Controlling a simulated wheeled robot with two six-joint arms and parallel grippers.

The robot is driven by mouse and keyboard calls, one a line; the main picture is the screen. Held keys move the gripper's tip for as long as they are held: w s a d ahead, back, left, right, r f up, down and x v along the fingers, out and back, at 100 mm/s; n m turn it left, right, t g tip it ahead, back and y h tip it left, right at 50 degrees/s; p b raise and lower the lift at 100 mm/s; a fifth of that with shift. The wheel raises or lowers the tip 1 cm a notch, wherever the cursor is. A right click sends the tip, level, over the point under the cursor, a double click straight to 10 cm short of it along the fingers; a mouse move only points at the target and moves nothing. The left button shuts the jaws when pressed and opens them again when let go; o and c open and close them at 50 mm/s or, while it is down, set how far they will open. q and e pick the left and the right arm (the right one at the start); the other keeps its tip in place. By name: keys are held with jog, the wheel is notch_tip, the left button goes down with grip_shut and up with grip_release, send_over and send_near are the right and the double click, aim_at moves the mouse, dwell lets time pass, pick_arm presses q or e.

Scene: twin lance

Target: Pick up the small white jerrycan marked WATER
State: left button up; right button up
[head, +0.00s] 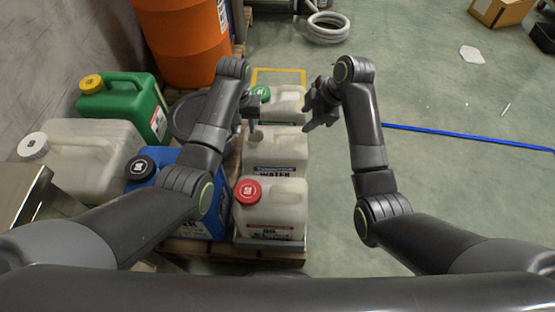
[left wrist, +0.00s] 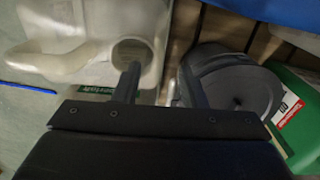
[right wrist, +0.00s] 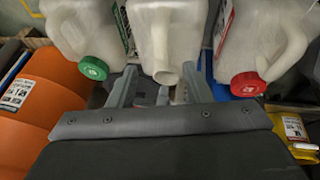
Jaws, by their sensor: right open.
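The small white jerrycan marked WATER (head: 277,152) stands upright in the middle of a row of similar white cans, its mouth uncapped. Its open mouth shows in the left wrist view (left wrist: 132,52) and its spout in the right wrist view (right wrist: 165,72). My left gripper (head: 252,112) is open at the can's left side; one finger overlaps the mouth in the left wrist view, and I cannot tell whether it touches. My right gripper (head: 312,112) is open to the right of the can; its wrist view shows the spout between the fingers, apart from them.
A red-capped white can (head: 272,210) stands in front and a green-capped one (head: 288,103) behind. A blue can (head: 215,215), a dark round container (head: 188,117), a green can (head: 125,105) and an orange drum (head: 185,40) crowd the left.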

aim_at(245, 142)
pick_arm(q)
notch_tip(245, 142, down, 10)
jog(key=shift+r, duration=0.2)
pick_arm(e)
jog(key=x, duration=0.9)
jog(key=shift+a+f, duration=0.15)
jog(key=shift+f, duration=0.15)
pick_arm(q)
jog(key=shift+c, duration=0.2)
pick_arm(e)
jog(key=shift+c, duration=0.4)
pick_arm(q)
jog(key=c, duration=0.7)
pick_arm(e)
jog(key=c, duration=0.7)
pick_arm(q)
grip_shut()
pick_arm(e)
grip_shut()
